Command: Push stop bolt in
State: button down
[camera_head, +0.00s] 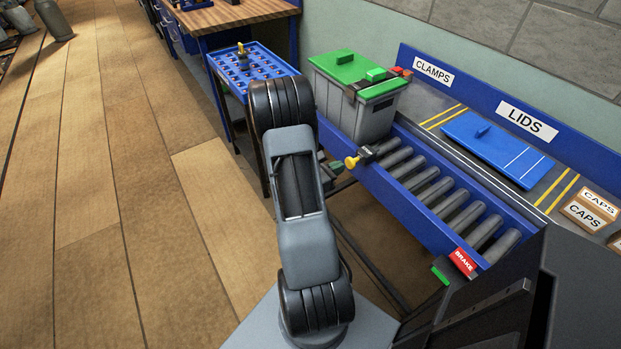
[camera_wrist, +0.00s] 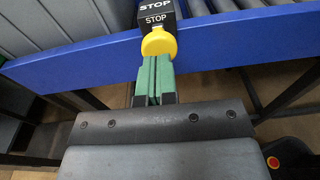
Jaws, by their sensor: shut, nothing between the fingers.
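The stop bolt has a yellow round knob (camera_head: 351,162) and sits at a black block marked STOP (camera_head: 366,153) on the blue side rail of the roller conveyor. In the wrist view the yellow knob (camera_wrist: 159,42) stands out on the near side of the rail, below the STOP block (camera_wrist: 157,16). My gripper (camera_wrist: 153,70) has green fingers, shut together with nothing between them. Their tips are right at the knob's lower edge; I cannot tell whether they touch it. In the head view my gripper (camera_head: 337,166) is mostly hidden behind my arm.
A grey bin with a green lid (camera_head: 340,67) stands on the conveyor behind the stop. Bare rollers (camera_head: 435,190) lie to its right, with a red BRAKE part (camera_head: 463,260) at the near end. A blue perforated tray (camera_head: 262,62) stands left. A blue lid (camera_head: 497,148) lies on the shelf.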

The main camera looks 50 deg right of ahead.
jog(key=a+r+m+g+y+p, duration=0.2)
jog(key=a+m+y, duration=0.75)
jog(key=a, duration=1.15)
jog(key=w+a+r+m+t+y+p, duration=0.2)
jog(key=a+r+t, duration=0.3)
jog(key=a+r, duration=0.3)
jog(key=w+a+r+m+t+y+p, duration=0.2)
jog(key=a+r+t, duration=0.4)
jog(key=r, duration=0.6)
jog(key=w+a+y+p, duration=0.1)
jog(key=w+y, duration=0.1)
jog(key=shift+a+y+p, duration=0.35)
jog(key=shift+p, duration=0.05)
jog(key=shift+d, duration=0.1)
